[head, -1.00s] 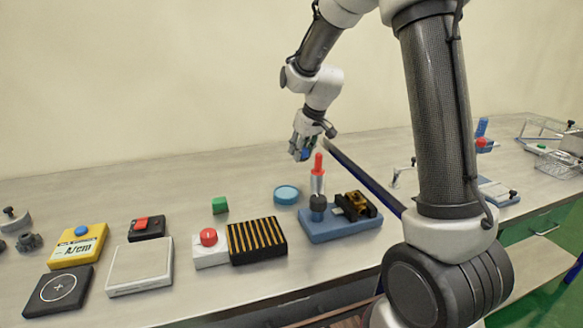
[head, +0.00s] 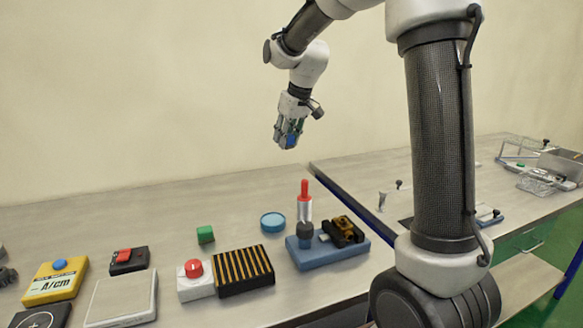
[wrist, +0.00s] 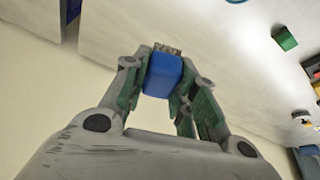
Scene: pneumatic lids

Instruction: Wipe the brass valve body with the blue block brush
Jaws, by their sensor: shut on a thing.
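My gripper (head: 289,132) is shut on the blue block brush (head: 291,141) and holds it in the air above the back of the table. In the wrist view the blue block brush (wrist: 163,75) sits between the two fingers, with its bristles just showing at the far side. The brass valve body (head: 344,229) sits in a dark holder on the right part of a blue base, below and to the right of my gripper. The brush is well apart from it.
A red-topped cylinder (head: 304,203) stands upright on the blue base (head: 330,253), left of the valve body. A round blue dish (head: 272,222), a green block (head: 205,234) and a black-and-yellow striped block (head: 243,271) lie to the left. The table's back is clear.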

